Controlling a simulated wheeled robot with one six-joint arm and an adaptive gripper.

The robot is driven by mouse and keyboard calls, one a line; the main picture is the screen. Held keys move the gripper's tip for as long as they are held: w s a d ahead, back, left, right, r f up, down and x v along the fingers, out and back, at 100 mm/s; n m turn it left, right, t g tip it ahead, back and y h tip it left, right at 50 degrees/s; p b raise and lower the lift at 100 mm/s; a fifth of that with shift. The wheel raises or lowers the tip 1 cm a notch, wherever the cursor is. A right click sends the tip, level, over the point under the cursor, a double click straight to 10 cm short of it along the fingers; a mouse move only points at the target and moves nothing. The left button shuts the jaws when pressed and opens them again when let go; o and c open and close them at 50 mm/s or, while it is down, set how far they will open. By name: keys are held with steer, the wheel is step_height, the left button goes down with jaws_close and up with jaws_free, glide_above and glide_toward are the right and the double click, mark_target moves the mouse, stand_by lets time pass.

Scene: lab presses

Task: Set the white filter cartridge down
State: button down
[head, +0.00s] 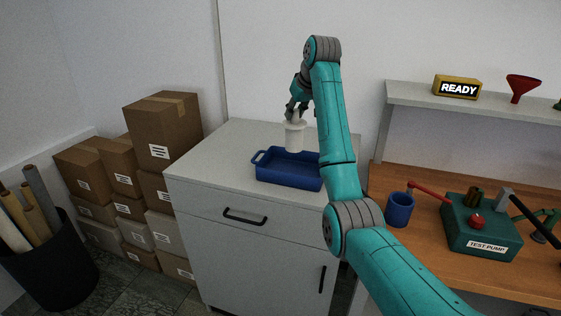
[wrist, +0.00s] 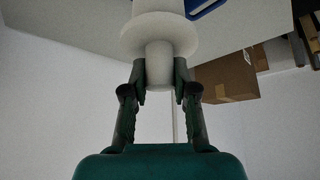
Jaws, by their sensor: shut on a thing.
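The white filter cartridge (head: 294,137) is upright just behind or over the far part of the blue tray (head: 268,172) in the head view. I cannot tell whether its lower end touches anything. My gripper (head: 292,112) is above it, shut on its narrow top. In the wrist view the two fingers of my gripper (wrist: 160,78) press on both sides of the narrow neck of the cartridge (wrist: 158,35), below its wide flange. A corner of the blue tray shows at the top of the wrist view (wrist: 205,8).
The tray sits on a white cabinet (head: 215,160) with clear top to its left. Cardboard boxes (head: 160,130) are stacked at the left. A wooden bench (head: 430,262) at right holds a blue cup (head: 399,212) and a green test pump (head: 478,232). A shelf (head: 430,95) hangs above.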

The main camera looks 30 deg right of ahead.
mark_target(296, 122)
step_height(296, 122, down, 5)
steer(key=shift+a+f, duration=0.15)
steer(key=shift+f, duration=2.1)
steer(key=c, duration=0.9)
jaws_free()
